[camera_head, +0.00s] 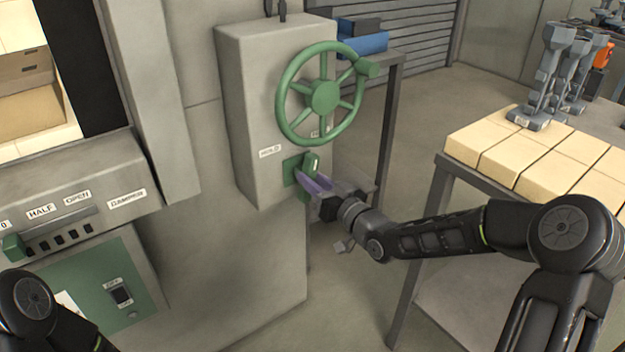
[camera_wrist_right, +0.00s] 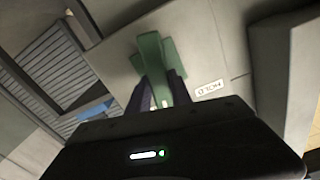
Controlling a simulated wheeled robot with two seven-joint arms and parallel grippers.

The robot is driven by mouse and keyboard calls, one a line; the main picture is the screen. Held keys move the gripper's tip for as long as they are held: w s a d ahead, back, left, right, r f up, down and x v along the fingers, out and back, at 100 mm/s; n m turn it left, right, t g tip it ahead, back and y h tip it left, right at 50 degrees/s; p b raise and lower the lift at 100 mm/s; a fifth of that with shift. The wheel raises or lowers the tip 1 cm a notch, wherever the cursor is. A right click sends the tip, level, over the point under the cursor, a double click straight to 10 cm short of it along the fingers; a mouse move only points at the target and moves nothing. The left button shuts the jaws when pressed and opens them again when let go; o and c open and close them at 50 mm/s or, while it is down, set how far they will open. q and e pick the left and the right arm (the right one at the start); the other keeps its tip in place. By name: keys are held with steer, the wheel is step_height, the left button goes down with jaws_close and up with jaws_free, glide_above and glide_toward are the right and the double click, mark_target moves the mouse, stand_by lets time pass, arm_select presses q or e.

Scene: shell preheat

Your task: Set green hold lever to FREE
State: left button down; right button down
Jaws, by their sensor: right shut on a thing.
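The green hold lever (camera_head: 310,163) sits on a green plate on the front of the grey box, below the green handwheel (camera_head: 322,97). My right gripper (camera_head: 314,182) is at the lever, with its fingers shut on it. In the right wrist view the green lever (camera_wrist_right: 154,62) runs down between the two dark fingers (camera_wrist_right: 157,92). A HOLD label (camera_head: 271,151) is left of the lever in the head view. Another label beside it is mostly hidden behind the handwheel rim. Of my left arm, only a link shows at the lower left; its gripper is out of view.
A control panel with a damper slider and a switch (camera_head: 121,292) is at the left. A table with pale blocks (camera_head: 500,150) and grey metal shapes (camera_head: 551,75) stands at the right. A dark stand with a blue item (camera_head: 362,43) is behind the box.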

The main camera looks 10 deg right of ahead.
steer(key=m, duration=0.3)
steer(key=shift+m, duration=0.4)
steer(key=c, duration=1.2)
jaws_free()
steer(key=shift+o, duration=0.2)
steer(key=shift+s+d, duration=0.1)
steer(key=shift+d, duration=0.05)
steer(key=p+v, duration=0.1)
steer(key=v, duration=0.6)
steer(key=shift+s, duration=0.25)
